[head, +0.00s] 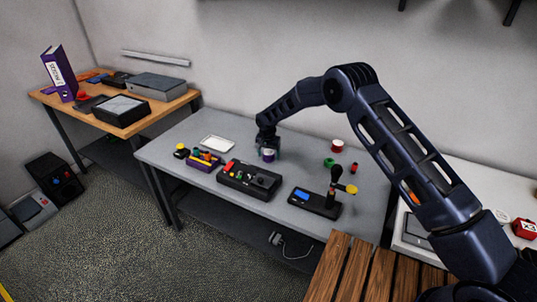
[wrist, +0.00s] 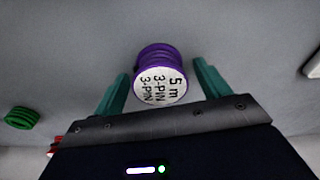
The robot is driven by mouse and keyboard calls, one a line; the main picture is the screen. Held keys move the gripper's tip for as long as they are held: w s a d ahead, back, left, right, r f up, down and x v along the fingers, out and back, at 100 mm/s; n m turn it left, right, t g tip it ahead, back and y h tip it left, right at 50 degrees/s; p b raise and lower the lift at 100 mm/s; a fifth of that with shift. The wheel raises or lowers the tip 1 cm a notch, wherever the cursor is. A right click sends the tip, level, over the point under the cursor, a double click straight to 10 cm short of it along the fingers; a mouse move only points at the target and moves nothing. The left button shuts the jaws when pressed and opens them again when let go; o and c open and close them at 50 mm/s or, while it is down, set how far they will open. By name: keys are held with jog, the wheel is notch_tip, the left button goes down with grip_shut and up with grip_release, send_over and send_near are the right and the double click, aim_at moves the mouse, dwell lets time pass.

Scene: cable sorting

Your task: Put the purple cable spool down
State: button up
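The purple cable spool (wrist: 160,58) has a white end label reading "5 m 3-PIN" and faces the wrist camera. In the head view the purple spool (head: 268,156) is at the grey table's top, below my gripper (head: 267,147). In the wrist view my gripper (wrist: 160,72) has its two green fingers on either side of the spool, with a visible gap on each side. The fingers look open and not touching it. The spool appears to rest on the grey table (head: 190,130); its underside is hidden.
A green spool (head: 329,162) and a red-and-white spool (head: 337,146) stand to the right. A white tray (head: 217,143) lies to the left. A black control box (head: 248,180), a purple bin (head: 204,161) and a black device with blue screen (head: 314,203) are nearer the front.

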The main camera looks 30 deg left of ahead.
aim_at(268, 154)
jog(key=shift+r, duration=0.1)
notch_tip(268, 154, up, 12)
jog(key=s, duration=0.1)
jog(key=shift+s+d, duration=0.15)
jog(key=shift+s, duration=0.1)
dwell(0.4)
